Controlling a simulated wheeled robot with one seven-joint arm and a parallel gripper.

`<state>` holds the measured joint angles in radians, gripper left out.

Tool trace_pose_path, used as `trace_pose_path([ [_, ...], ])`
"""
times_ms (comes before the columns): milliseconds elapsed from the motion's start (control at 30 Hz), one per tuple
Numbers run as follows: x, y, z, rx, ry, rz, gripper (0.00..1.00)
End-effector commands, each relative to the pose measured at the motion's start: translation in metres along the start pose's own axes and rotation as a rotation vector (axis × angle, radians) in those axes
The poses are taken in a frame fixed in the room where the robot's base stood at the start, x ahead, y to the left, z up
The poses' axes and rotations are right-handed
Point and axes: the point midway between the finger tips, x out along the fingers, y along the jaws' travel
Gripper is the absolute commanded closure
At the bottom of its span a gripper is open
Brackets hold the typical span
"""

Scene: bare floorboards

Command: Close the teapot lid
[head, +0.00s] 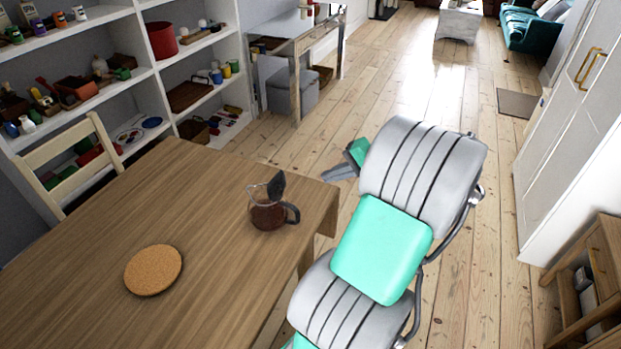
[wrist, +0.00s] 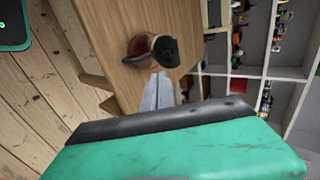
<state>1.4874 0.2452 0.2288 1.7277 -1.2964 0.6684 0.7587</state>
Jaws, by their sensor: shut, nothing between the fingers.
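The teapot (head: 268,214) is a glass pot with dark reddish-brown contents and a dark handle on its right side. It stands upright near the right end of the wooden table. Its dark lid (head: 277,186) is tipped up, standing steeply above the rim. In the wrist view the teapot (wrist: 139,46) and its lid (wrist: 166,51) lie just beyond my fingertips. My gripper (head: 328,175) is shut and empty, to the right of the teapot and past the table's edge in the head view. The grey fingers also show in the wrist view (wrist: 158,82), apart from the teapot.
A round cork mat (head: 153,270) lies on the table (head: 90,250), left of the teapot. A pale chair (head: 70,160) stands at the table's far left side. White shelves (head: 150,70) with many small items line the wall behind. Open floorboards lie to the right.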

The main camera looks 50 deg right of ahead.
Motion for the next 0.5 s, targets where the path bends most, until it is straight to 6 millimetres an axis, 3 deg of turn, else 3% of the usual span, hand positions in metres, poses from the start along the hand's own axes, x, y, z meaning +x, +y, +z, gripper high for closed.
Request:
trace_pose_path([
  [400,0.089,-0.001,0.002,-0.003,-0.006,0.002,1.00],
  [500,0.105,-0.010,0.002,-0.006,-0.005,0.003,1.00],
])
